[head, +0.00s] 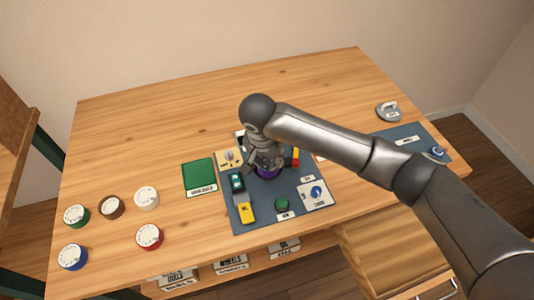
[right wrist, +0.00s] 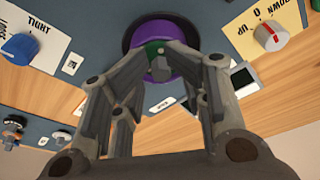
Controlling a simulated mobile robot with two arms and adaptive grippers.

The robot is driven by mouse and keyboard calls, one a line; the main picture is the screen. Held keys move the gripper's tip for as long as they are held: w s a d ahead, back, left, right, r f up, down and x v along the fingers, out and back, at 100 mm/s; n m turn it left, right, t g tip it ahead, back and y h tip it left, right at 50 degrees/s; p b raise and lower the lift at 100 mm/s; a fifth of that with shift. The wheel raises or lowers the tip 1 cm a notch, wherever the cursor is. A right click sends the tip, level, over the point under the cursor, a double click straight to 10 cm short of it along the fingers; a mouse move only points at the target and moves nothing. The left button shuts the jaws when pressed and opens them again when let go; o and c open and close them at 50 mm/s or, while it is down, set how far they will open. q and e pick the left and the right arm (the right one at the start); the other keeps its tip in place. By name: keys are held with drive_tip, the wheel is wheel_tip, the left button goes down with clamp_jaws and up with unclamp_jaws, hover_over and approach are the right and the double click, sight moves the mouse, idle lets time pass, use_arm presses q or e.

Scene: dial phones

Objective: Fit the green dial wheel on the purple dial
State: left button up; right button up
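The purple dial (right wrist: 165,28) has a dark ring round it and sits on the blue-grey panel (head: 232,205); in the head view it shows (head: 268,174) just under my right gripper. My right gripper (right wrist: 158,50) is at the purple dial, its fingertips close together over it. A small green piece (right wrist: 153,46) shows between the fingertips; I cannot tell whether it is gripped or what it belongs to. A green-rimmed wheel with a white face (head: 76,215) lies at the table's far left. My left gripper is not in view.
Blue (head: 73,257), red (head: 149,237), brown (head: 111,207) and white (head: 146,198) wheels lie at the left. A green board (head: 199,176) lies beside the panel. The panel carries other controls, including a blue knob (right wrist: 20,46) and a red-marked knob (right wrist: 271,36). The back left table is clear.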

drive_tip(key=b+v, duration=0.2)
drive_tip(key=v, duration=1)
drive_tip(key=shift+r+b, duration=0.3)
drive_tip(key=shift+f, duration=0.1)
